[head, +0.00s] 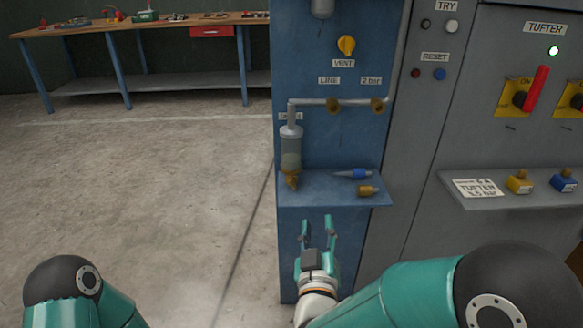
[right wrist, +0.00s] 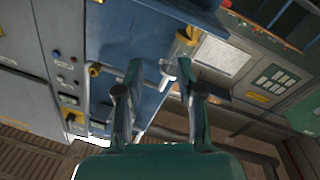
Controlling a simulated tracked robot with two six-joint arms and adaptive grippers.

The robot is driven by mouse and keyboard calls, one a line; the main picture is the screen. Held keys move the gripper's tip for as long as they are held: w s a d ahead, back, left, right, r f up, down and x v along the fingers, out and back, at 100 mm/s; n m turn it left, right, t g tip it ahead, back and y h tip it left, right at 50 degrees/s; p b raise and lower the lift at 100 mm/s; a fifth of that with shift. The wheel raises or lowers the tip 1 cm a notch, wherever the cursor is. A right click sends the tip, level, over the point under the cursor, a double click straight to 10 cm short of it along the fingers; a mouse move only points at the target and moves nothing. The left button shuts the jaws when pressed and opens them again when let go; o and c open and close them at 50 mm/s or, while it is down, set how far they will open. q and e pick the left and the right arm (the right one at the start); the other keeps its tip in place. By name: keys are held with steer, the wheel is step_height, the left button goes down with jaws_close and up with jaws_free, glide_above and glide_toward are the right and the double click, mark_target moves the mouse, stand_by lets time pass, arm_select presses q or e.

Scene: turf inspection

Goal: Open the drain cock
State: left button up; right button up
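The drain cock (head: 291,180) is a small brass piece under the clear filter bowl (head: 290,150), at the left side of the blue panel. It hangs just above the left end of the blue shelf (head: 317,193). My right gripper (head: 318,226) is below the shelf's front edge, lower and a little right of the cock, apart from it. Its two fingers are spread with nothing between them. In the right wrist view the open fingers (right wrist: 163,85) frame blue metal; a brass-coloured part (right wrist: 185,40) shows beyond them, but I cannot tell which. My left gripper is out of view.
A blue fitting (head: 353,174) and a brass fitting (head: 367,190) lie on the shelf. A pipe (head: 350,103) and a yellow vent knob (head: 346,45) are above. A grey cabinet with a red handle (head: 533,88) stands right. Open floor (head: 150,190) lies left.

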steer(key=s+a+n+y+p, duration=0.1)
steer(key=s+a+n+y, duration=0.1)
steer(key=a, duration=0.3)
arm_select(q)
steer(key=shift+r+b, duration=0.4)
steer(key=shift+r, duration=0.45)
arm_select(e)
glide_toward(291, 185)
steer(key=shift+g, duration=0.3)
steer(key=w, duration=0.9)
steer(key=shift+w+a+r, duration=0.1)
steer(key=shift+w+r, duration=0.2)
steer(key=shift+w, duration=0.1)
